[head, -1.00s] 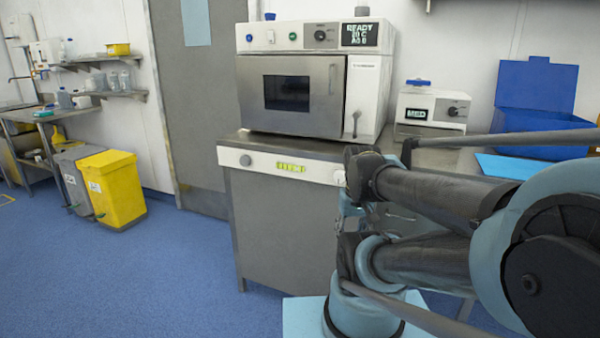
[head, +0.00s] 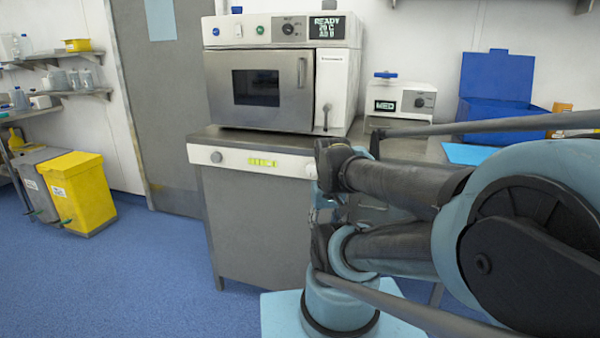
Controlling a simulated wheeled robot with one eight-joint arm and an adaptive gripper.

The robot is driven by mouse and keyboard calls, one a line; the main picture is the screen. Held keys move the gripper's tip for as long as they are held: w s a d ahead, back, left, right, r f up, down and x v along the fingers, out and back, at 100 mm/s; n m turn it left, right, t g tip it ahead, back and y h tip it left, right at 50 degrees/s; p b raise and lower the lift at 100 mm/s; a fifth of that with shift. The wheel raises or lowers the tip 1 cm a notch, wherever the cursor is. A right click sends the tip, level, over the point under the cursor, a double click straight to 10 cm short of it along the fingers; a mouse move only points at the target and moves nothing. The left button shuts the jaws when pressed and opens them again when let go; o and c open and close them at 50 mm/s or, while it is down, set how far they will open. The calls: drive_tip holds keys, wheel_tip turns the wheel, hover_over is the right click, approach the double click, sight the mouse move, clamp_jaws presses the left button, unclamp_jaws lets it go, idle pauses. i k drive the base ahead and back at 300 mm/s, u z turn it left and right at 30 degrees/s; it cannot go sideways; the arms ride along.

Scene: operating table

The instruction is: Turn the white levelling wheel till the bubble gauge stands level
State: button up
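The bubble gauge (head: 262,162) is a small yellow-green strip on the white front panel of the steel cabinet. I cannot read its bubble from here. A round white part, which looks like the levelling wheel (head: 311,169), sits at the right end of that panel, partly hidden by my arm. A grey knob (head: 216,157) sits at the panel's left end. My folded arm fills the right side of the head view, in front of the cabinet. I cannot make out my gripper's fingers, so their hold is not shown.
A steel oven (head: 256,85) with a display stands on the cabinet (head: 247,225). A small white device (head: 400,100) and an open blue box (head: 497,92) are to its right. A yellow bin (head: 79,192) stands at left. The blue floor (head: 120,285) before the cabinet is clear.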

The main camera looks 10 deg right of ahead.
sight(310, 169)
drive_tip(key=u, duration=2.15)
drive_tip(key=k, duration=1.7)
drive_tip(key=z, duration=0.2)
